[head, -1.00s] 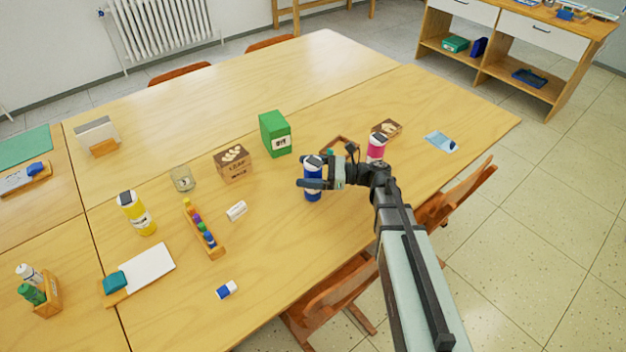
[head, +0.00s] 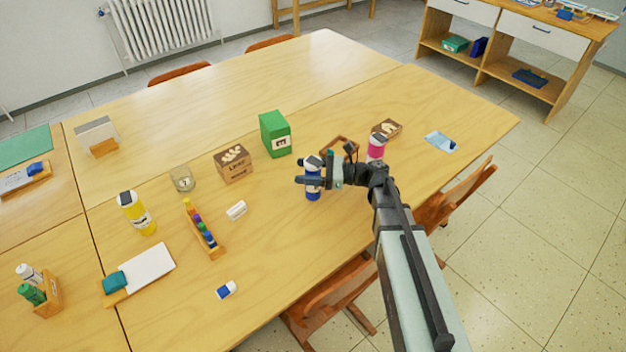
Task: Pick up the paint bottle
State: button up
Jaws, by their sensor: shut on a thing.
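A blue paint bottle (head: 313,188) with a white band and dark cap stands upright in the middle right of the table in the head view. My gripper (head: 312,175) is shut on it, with its fingers around the upper part of the bottle. The fingers and wrist hide part of its label. I cannot tell whether its base touches the table. A yellow paint bottle (head: 137,213) stands at the left. A pink bottle (head: 376,147) stands just behind my wrist.
A green box (head: 275,134), a brown box (head: 233,164) and a glass jar (head: 182,179) stand left of the blue bottle. A rack of coloured pieces (head: 204,231) and two erasers lie nearer the front left. The far part of the table (head: 300,75) is clear.

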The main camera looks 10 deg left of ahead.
jog(key=shift+c, duration=0.4)
jog(key=shift+r, duration=0.1)
notch_tip(320, 180, up, 9)
jog(key=shift+f, duration=0.1)
jog(key=shift+r, duration=0.25)
jog(key=shift+s+a+r, duration=0.1)
jog(key=shift+a+r, duration=0.1)
jog(key=shift+a, duration=0.05)
jog(key=w+a+r, duration=1.2)
jog(key=w+a, duration=0.1)
jog(key=a, duration=0.1)
jog(key=w+a+m+t, duration=0.1)
jog(key=w+m+t, duration=0.15)
jog(key=w, duration=0.55)
notch_tip(320, 180, down, 10)
jog(key=w+t, duration=0.1)
jog(key=shift+r, duration=0.25)
